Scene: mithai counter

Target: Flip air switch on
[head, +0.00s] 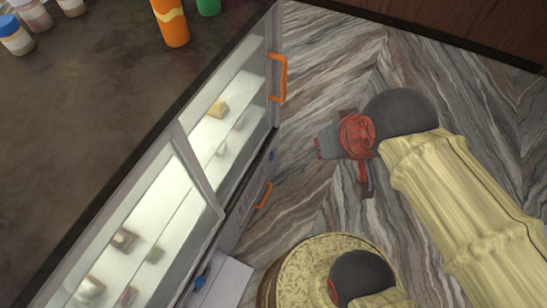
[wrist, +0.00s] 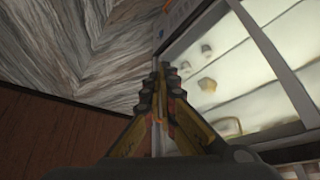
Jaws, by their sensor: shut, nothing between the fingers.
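My gripper (head: 318,147) is over the floor to the right of the glass display case (head: 190,135) in the head view, apart from its front. In the wrist view its two fingers (wrist: 162,78) meet at the tips, shut and empty, with the case behind them to the right. No part is clearly recognisable as the air switch. Two small blue parts show on the case's lower front in the head view: an upper one (head: 272,155) and a lower one (head: 201,282). I cannot tell whether either is the switch.
The case has an orange upper handle (head: 280,78) and a lower orange handle (head: 264,195); sweets lie on its lit shelves. An orange bottle (head: 170,22) stands on the dark countertop (head: 75,110). The patterned floor (head: 325,60) beside the case is open up to a brown wooden panel (head: 480,22).

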